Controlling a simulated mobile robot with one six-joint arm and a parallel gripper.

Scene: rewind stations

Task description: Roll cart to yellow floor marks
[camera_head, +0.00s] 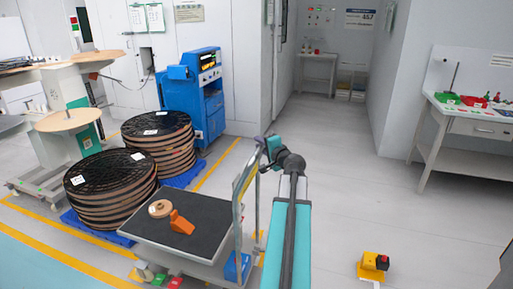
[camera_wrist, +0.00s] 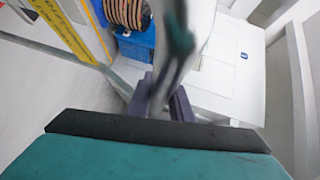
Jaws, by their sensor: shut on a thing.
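The cart (camera_head: 205,222) is a low platform with a dark top and a grey metal push handle (camera_head: 237,205) at its right end. A wooden spool (camera_head: 160,208) and an orange tool or dispenser (camera_head: 181,222) lie on its top. My gripper (camera_head: 265,147) is at the top of the handle and shut on it. In the wrist view the dark fingers (camera_wrist: 163,98) show, but the grip is partly hidden and blurred. Yellow floor lines run beyond the cart (camera_head: 216,165) and along the left front (camera_head: 62,257). Short yellow marks (camera_head: 262,238) show beside the handle.
Two stacks of dark reels (camera_head: 110,195) (camera_head: 158,142) stand on blue pallets just left of the cart. A blue machine (camera_head: 197,95) stands behind. A yellow device (camera_head: 373,266) lies on the floor at right. A workbench (camera_head: 465,125) lines the right wall. The middle floor is clear.

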